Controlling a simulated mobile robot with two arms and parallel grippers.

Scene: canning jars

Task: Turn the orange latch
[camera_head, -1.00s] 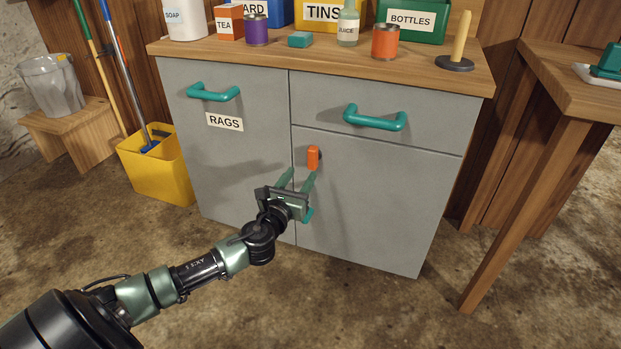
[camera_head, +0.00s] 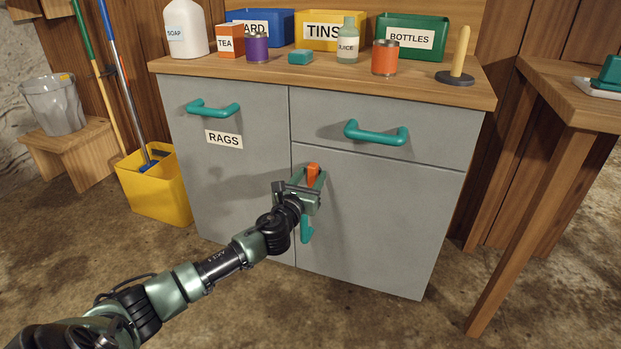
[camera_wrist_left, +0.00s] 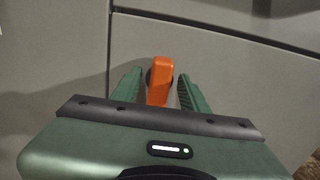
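The orange latch (camera_head: 313,174) is on the grey lower right cabinet door (camera_head: 375,215), near the seam with the left door. It stands upright. In the left wrist view the latch (camera_wrist_left: 160,80) shows between my two green fingers. My left gripper (camera_head: 308,178) is open around the latch, one finger on each side. In the left wrist view my left gripper (camera_wrist_left: 158,88) has a visible gap on the right of the latch; I cannot tell whether the left finger touches it. My right gripper is not in view.
A teal door handle (camera_head: 306,230) hangs just below my gripper. A teal drawer handle (camera_head: 376,133) is above right, and another teal handle (camera_head: 213,110) is on the left door. A yellow bucket (camera_head: 153,188) stands left of the cabinet. A wooden table (camera_head: 575,100) is at right.

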